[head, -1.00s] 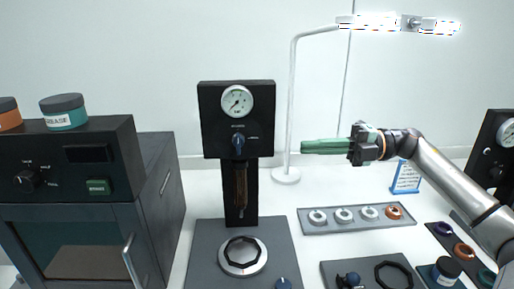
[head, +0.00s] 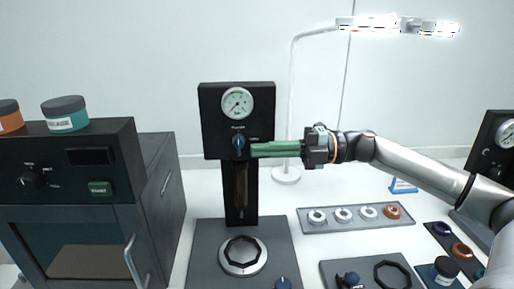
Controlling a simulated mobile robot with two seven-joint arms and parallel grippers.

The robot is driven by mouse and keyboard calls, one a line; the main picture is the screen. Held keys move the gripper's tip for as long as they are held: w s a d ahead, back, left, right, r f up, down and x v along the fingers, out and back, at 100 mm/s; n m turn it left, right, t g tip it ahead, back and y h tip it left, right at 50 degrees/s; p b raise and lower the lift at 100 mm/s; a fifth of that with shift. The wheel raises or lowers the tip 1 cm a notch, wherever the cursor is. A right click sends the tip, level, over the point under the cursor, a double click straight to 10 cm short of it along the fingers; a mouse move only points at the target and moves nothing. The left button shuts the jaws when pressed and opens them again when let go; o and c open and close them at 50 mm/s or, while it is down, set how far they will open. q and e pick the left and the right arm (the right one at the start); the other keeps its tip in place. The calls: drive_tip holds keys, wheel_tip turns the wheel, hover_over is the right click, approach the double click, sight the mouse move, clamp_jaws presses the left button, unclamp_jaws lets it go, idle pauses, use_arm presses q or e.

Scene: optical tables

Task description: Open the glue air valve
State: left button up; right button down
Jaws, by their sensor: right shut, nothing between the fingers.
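The glue station is a black panel (head: 212,130) on a dark post, with a round white gauge (head: 237,103) at its top. A blue valve knob (head: 239,142) sits below the gauge. My right gripper (head: 253,151) has long green fingers, shut and empty. It comes in from the right, with its fingertips just right of the knob; I cannot tell whether they touch it. A brown syringe-like part (head: 240,186) hangs on the post below the knob. My left gripper is not in view.
A dark oven-like box (head: 70,165) with jars (head: 65,113) on top stands at the left. A grey base (head: 205,245) with a round holder (head: 242,255) lies under the post. A tray of rings (head: 330,227) and a lamp pole (head: 291,110) are to the right.

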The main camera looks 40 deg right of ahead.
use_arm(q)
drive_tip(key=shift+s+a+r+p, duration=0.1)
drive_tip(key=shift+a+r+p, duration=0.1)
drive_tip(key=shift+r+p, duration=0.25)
use_arm(e)
drive_tip(key=shift+x, duration=0.85)
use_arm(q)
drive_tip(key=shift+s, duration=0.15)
use_arm(e)
drive_tip(key=shift+w, duration=0.1)
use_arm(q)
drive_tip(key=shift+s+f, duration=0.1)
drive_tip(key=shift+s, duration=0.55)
use_arm(e)
drive_tip(key=shift+f+y, duration=0.1)
drive_tip(key=shift+y, duration=0.3)
